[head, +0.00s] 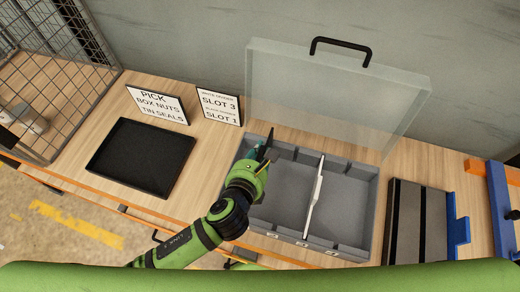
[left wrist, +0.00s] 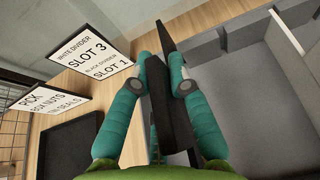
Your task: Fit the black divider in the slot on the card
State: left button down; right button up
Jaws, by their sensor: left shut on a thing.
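My left gripper (head: 258,155) is over the left end of the grey compartment case (head: 365,205). It is shut on the black divider (head: 268,144), a thin dark plate. In the left wrist view the divider (left wrist: 181,118) stands between the two teal fingers (left wrist: 164,76) and runs lengthwise beside the case's left side. I cannot tell whether it touches the case or a slot. The white divider (head: 315,197) stands upright across the case near its middle. The card (head: 219,104) reads white divider slot 3, black divider slot 1. My right gripper is not in view.
The clear lid (head: 335,95) with a black handle stands open behind the case. A black tray (head: 142,157) lies left, below a "pick" card (head: 157,103). A dark ridged block (head: 405,225) sits close on the right. A wire cage (head: 60,75) borders the far left.

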pick_arm(q)
jog(key=shift+f+b, duration=2.35)
jog(key=shift+f, duration=1.55)
jog(key=c, duration=1.1)
grip_release()
jog(key=v, duration=1.2)
